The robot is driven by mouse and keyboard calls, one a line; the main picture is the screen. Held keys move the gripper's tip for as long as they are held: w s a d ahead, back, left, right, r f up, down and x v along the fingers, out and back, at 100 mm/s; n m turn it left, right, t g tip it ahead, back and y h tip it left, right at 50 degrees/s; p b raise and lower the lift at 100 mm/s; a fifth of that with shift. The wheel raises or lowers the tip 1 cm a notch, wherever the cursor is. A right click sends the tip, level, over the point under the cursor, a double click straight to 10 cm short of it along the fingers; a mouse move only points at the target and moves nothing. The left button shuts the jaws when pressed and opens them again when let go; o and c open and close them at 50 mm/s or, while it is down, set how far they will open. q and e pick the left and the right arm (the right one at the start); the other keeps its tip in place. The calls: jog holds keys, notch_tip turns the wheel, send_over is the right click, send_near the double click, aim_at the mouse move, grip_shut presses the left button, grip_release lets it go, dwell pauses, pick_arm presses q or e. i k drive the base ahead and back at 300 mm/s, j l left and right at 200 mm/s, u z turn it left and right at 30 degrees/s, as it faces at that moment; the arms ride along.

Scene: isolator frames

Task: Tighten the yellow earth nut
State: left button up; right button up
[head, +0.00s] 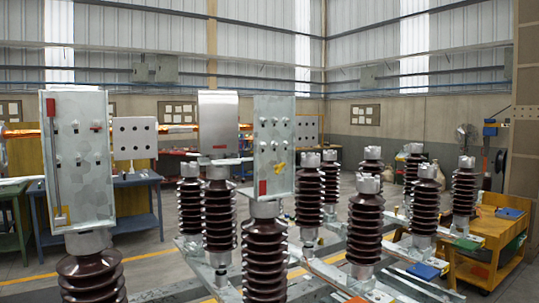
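A small yellow part (280,168), which may be the yellow earth nut, sits low on the right side of the middle metal panel (287,130). It is too small to tell its exact shape or how tight it is. The panel stands on a brown ribbed insulator (265,262) and also carries several small bolts and a red square (263,187). Neither of my grippers is in view.
Several brown insulators (366,228) stand on pale metal beams across the middle and right. A yellow workbench (488,240) is at the right, and a blue bench (140,220) at the left. Some floor shows between them.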

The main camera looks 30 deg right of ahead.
aim_at(277, 168)
jog(key=z, duration=1.25)
jog(key=i+l+u, duration=0.2)
jog(key=u, duration=0.25)
jog(key=i+l+u, duration=0.15)
jog(key=l+u, duration=0.15)
jog(key=u, duration=0.15)
